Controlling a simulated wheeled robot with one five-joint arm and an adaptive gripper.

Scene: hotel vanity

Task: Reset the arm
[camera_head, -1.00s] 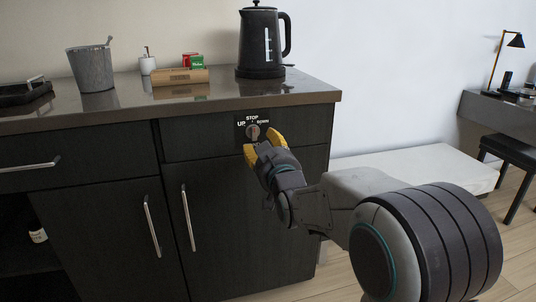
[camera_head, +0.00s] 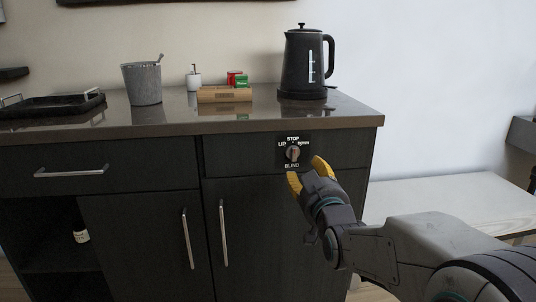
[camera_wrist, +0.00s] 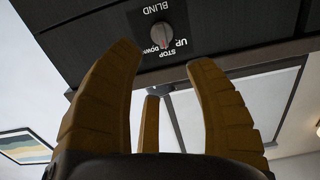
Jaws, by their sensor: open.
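My gripper (camera_head: 308,178) has yellow fingers and is open and empty. It is just in front of and below a black blind switch panel (camera_head: 281,158) on the dark cabinet front. The panel carries a round knob (camera_head: 292,153) and white lettering reading STOP, UP, DOWN and BLIND. In the wrist view the knob (camera_wrist: 161,34) shows beyond the spread fingers (camera_wrist: 165,85), apart from them. My arm reaches in from the lower right.
On the counter (camera_head: 190,120) stand a black kettle (camera_head: 303,65), a wooden box (camera_head: 224,95) with small packets, a grey bucket (camera_head: 142,84), a small white bottle (camera_head: 194,78) and a black tray (camera_head: 52,105). A low white bench (camera_head: 450,200) is at right. Cabinet handles (camera_head: 223,233) stick out.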

